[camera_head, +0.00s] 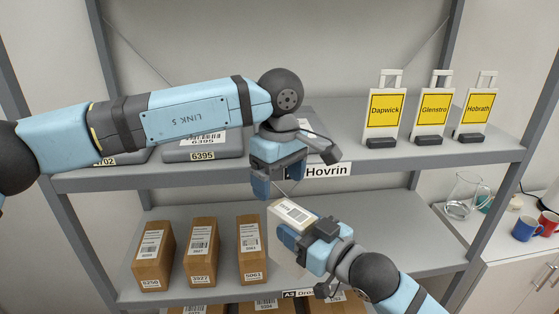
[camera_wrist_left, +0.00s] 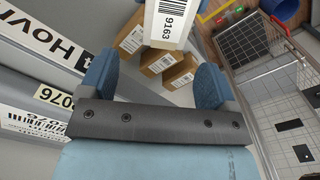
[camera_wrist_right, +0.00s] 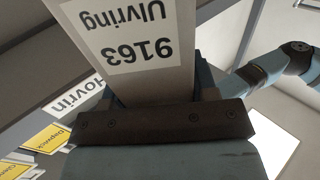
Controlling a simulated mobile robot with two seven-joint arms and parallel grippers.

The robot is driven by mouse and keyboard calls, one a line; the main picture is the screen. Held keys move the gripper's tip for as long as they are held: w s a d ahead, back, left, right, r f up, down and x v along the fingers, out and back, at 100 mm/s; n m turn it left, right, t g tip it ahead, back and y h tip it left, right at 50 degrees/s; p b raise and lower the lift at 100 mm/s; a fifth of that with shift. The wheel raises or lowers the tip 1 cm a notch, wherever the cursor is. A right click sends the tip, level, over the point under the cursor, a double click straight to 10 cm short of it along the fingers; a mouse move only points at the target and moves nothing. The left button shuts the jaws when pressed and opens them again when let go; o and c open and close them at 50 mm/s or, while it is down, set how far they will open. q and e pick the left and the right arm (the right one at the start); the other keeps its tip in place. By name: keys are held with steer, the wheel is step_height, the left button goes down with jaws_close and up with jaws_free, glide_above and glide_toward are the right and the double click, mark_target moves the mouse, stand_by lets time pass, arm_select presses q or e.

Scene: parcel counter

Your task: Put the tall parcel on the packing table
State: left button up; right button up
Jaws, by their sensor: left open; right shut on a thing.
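A pale box-shaped parcel (camera_head: 291,214) with a white label is in my right gripper (camera_head: 300,236), in front of the shelf unit. Its label reads 9163 Ulvring in the right wrist view (camera_wrist_right: 135,35), where my right gripper (camera_wrist_right: 155,88) is shut around its sides. My left gripper (camera_head: 279,182) is open just above the parcel. In the left wrist view the parcel (camera_wrist_left: 166,22) shows at the top, between and beyond the open fingers of my left gripper (camera_wrist_left: 155,78); I cannot tell whether they touch it. I cannot identify a packing table in these views.
Brown parcels (camera_head: 201,252) stand on the lower shelf (camera_head: 375,245). Grey cases (camera_head: 203,148) and yellow-label signs (camera_head: 386,110) stand on the shelf marked Hovrin. A white counter (camera_head: 515,262) with mugs is at right. A wire basket (camera_wrist_left: 258,42) shows in the left wrist view.

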mark_target(279, 202)
arm_select(q)
step_height(279, 202, down, 7)
steer(key=shift+f, duration=0.1)
steer(key=shift+c, duration=0.5)
steer(key=c, duration=1.1)
arm_select(e)
steer(key=o, duration=1.2)
